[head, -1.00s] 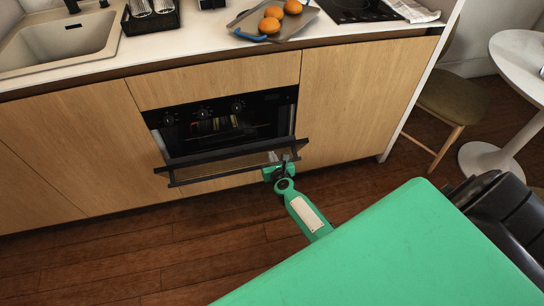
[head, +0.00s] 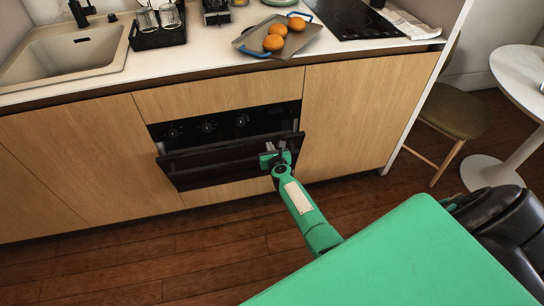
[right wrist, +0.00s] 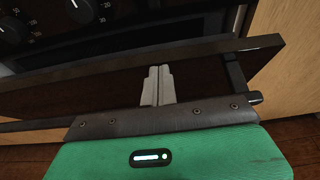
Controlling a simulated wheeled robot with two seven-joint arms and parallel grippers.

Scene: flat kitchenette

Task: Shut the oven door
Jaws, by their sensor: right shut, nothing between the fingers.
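The black oven (head: 225,128) is built into the wooden cabinet front, with its knobs along the top panel. Its door (head: 225,166) is tilted up, close to the oven front, with a narrow gap at the top edge. My right gripper (head: 283,152) is at the right part of the door's outer side. Contact is hard to tell. My left gripper is out of view.
The counter (head: 210,58) above holds a tray (head: 300,41) with oranges, a sink (head: 75,52), a dark rack (head: 158,36) with glasses, and a cooktop (head: 352,22). A chair (head: 450,112) and white round table (head: 520,75) stand at the right. The wooden floor before the oven is clear.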

